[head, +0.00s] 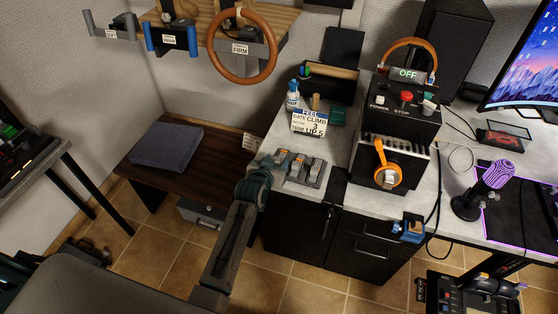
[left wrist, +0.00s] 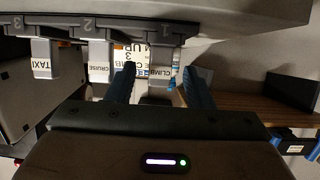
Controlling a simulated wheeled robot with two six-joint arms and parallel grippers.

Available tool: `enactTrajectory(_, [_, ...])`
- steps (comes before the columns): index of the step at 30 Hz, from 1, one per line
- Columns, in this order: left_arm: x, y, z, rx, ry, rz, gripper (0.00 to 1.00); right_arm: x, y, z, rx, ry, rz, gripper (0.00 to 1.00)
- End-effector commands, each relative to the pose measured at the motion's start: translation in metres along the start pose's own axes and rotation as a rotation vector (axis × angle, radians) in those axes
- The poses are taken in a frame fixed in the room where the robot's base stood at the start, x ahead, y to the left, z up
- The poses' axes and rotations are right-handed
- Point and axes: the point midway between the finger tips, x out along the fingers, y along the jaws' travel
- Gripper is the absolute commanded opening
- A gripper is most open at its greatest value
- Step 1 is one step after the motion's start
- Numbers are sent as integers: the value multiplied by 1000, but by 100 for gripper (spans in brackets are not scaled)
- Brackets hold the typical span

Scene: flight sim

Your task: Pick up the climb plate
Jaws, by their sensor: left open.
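The climb plate (left wrist: 160,82) is a pale, narrow plate marked CLIMB at slot 1 of a grey rack (left wrist: 210,22) in the left wrist view. My left gripper (left wrist: 160,90) is open, with one dark blue finger on each side of this plate. Contact cannot be told. The cruise plate (left wrist: 98,70) and taxi plate (left wrist: 42,68) are at the neighbouring slots. In the head view the rack (head: 308,180) is on the pale counter, with my left gripper (head: 268,165) at its left end. My right gripper is not in view.
A card with CLIMB on it (head: 309,123) stands behind the rack. A black box with an OFF display (head: 408,74) stands to its right. A dark wooden bench with a folded cloth (head: 166,146) lies left. A joystick (head: 488,185) is further right.

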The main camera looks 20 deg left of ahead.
Motion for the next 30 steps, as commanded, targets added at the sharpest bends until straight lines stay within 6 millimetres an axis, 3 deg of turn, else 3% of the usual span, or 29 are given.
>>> enactTrajectory(4, [0, 0, 0, 0, 0, 0, 45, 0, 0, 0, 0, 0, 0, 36])
enactTrajectory(11, [0, 0, 0, 0, 0, 0, 0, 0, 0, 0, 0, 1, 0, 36])
enactTrajectory(20, [-1, 0, -3, 0, 2, 0, 0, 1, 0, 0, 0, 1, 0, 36])
enactTrajectory(23, [-5, 0, -13, -1, 5, 0, 0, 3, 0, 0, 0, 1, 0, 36])
enactTrajectory(30, [-23, 0, -58, -2, 7, 0, 0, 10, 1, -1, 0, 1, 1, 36])
